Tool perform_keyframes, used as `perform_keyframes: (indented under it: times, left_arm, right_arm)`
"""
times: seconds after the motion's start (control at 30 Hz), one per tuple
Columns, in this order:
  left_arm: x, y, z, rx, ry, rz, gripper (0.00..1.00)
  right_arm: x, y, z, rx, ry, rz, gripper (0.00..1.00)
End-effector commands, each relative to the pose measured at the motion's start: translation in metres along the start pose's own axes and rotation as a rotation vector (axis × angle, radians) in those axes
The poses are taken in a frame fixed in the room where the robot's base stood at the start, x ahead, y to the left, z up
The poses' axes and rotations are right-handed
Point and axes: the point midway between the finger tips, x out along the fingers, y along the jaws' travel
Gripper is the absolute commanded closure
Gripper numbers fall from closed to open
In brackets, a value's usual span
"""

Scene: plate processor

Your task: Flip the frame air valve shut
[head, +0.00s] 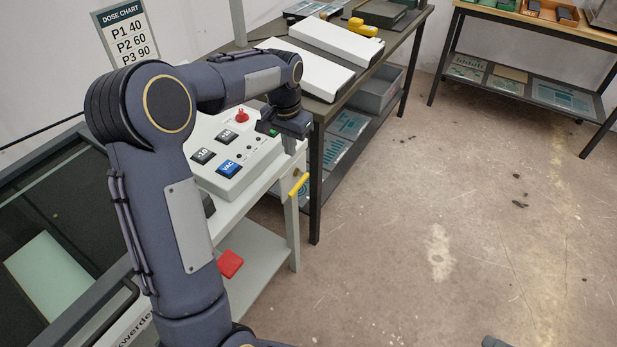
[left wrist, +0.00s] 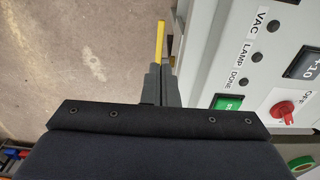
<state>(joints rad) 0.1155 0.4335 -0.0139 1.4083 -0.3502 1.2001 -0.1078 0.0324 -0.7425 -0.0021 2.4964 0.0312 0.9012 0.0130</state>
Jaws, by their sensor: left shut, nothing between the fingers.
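The yellow air valve handle (head: 299,185) sits on the leg of the light grey machine frame, below the control box. It slants in the head view. In the left wrist view the yellow handle (left wrist: 160,42) shows as a narrow upright bar just beyond the fingertips. My left gripper (head: 290,146) points down beside the control box, above the handle. Its fingers (left wrist: 161,84) are shut and empty. A gap to the handle shows in the head view; contact is not seen.
The control box (head: 207,126) with a red knob (head: 242,116) and a blue VAC button (head: 229,168) stands close beside the left gripper. A red pedal-like piece (head: 230,263) is lower down. A dark bench (head: 352,88) stands behind. The floor at right is mostly clear.

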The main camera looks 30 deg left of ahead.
Motion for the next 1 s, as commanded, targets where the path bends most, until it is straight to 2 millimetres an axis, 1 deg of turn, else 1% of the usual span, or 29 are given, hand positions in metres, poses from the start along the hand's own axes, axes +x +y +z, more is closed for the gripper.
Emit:
perform_keyframes:
  times: [0.27,0.37,0.43,0.57,0.8,1.0]
  left_arm:
    - [0.0,0.0,0.0,0.0,0.0,0.0,1.0]
    - [0.004,0.0,0.0,0.0,-0.001,0.0,1.0]
    - [0.011,0.0,0.0,0.0,-0.003,0.001,1.0]
    - [0.033,0.0,0.001,-0.001,-0.004,0.002,1.0]
    - [0.086,0.0,0.001,-0.001,-0.005,0.002,1.0]
    - [0.12,0.0,0.001,0.0,-0.003,0.001,1.0]
  right_arm:
    - [0.0,0.0,0.0,0.0,0.0,0.0,0.0]
    - [0.0,0.0,0.0,0.0,0.0,0.0,0.0]
    - [0.001,0.0,0.0,0.0,0.0,0.0,0.0]
    - [0.002,0.001,0.001,0.0,0.0,0.0,0.0]
    - [0.004,0.002,0.002,0.0,0.0,0.0,0.0]
    - [0.004,0.002,0.002,0.0,0.0,0.0,0.0]
